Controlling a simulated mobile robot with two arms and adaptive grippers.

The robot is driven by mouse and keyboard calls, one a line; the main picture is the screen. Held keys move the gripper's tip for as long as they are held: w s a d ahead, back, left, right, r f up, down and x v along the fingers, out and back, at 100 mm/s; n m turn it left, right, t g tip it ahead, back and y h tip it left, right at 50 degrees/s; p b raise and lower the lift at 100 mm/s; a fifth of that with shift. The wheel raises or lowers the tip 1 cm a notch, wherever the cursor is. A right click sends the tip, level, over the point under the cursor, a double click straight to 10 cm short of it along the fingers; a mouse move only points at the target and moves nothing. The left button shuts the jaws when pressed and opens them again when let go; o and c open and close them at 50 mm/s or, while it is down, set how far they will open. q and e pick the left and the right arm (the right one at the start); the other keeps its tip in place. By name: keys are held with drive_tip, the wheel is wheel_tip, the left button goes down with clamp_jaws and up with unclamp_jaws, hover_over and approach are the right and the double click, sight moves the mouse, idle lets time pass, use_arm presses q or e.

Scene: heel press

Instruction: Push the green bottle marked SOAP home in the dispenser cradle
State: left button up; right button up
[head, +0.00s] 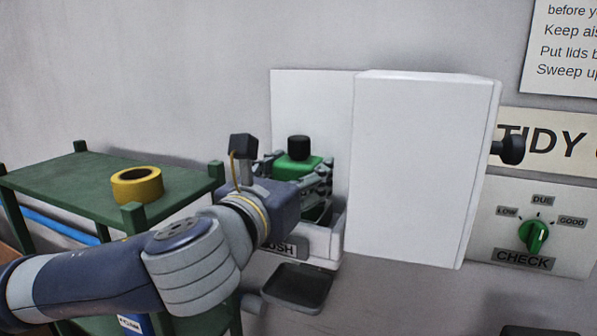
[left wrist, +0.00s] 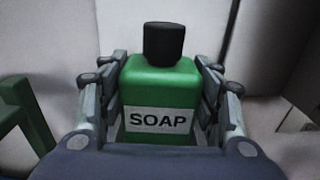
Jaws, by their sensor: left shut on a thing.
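The green bottle (left wrist: 160,85) marked SOAP has a black cap and stands upright in the left wrist view. In the head view the bottle (head: 294,168) shows behind my left gripper, in the white dispenser cradle (head: 322,246). My left gripper (head: 296,172) is shut on the bottle, with a finger on each side of it, also in the left wrist view (left wrist: 160,92). The lower part of the bottle is hidden, so I cannot tell how deep it sits. My right gripper is not in view.
The white cover (head: 420,170) stands open right of the bottle. A drip tray (head: 300,287) juts out below the cradle. A green shelf (head: 75,183) with yellow tape (head: 137,186) stands left. A panel with a green knob (head: 533,235) is on the right wall.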

sight(298, 138)
use_arm(q)
drive_tip(key=shift+f, duration=0.35)
idle(0.6)
drive_tip(key=o, duration=1.2)
drive_tip(key=shift+r, duration=0.1)
drive_tip(key=shift+o, duration=0.6)
drive_tip(key=o, duration=0.4)
drive_tip(key=shift+r, duration=0.2)
wheel_tip(298, 138, up, 7)
drive_tip(key=p, duration=0.6)
drive_tip(key=shift+p, duration=0.35)
drive_tip(key=shift+f, duration=0.1)
